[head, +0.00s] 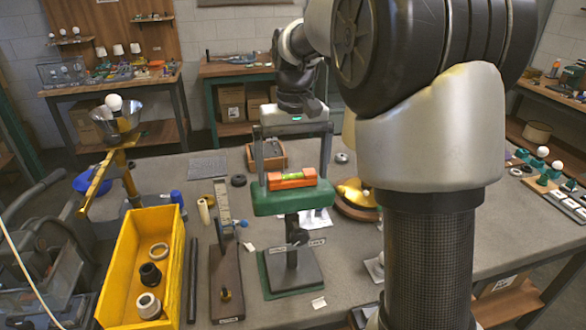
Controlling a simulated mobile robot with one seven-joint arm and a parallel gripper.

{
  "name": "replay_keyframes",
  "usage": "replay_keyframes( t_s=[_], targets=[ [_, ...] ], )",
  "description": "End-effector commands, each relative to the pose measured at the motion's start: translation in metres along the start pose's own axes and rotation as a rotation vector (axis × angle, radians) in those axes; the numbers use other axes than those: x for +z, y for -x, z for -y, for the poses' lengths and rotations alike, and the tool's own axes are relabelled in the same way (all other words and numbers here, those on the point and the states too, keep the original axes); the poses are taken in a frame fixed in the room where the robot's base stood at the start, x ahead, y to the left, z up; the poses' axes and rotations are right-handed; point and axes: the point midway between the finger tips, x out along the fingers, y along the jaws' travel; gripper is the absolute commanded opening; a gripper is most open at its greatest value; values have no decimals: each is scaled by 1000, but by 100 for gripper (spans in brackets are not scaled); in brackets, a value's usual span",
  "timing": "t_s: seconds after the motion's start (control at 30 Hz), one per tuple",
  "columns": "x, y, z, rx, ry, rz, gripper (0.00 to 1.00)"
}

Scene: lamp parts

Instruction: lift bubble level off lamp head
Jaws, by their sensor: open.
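The bubble level (291,179) is an orange-red block with a yellow-green vial. It lies across the top of the green lamp head (284,205), which sits on a dark post above a dark base plate. My gripper (294,176) points down over the lamp head with its fingers wide apart. One finger shows near the left end of the level and the other near the right end. Small gaps seem to show between fingers and level; whether either touches cannot be told. The fingertips end close to the lamp head's top.
A yellow bin (143,262) with several rings stands at the left front. A brown fixture with a metal ruler (222,200) stands left of the lamp. A brass-coloured dome (356,193) on a wooden disc is to the right. My arm covers much of the right side.

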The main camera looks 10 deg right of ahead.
Motion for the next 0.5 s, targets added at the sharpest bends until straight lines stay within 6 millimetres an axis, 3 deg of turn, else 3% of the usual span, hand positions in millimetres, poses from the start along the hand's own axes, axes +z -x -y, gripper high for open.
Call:
replay_keyframes(
  t_s=[0.03,0.23,0.27,0.4,0.5],
  targets=[
    [0,0,0,0,0,0,95],
    [0,0,0,0,0,0,62],
    [0,0,0,0,0,0,82],
    [0,0,0,0,0,0,59],
    [0,1,0,0,0,0,59]
  ],
)
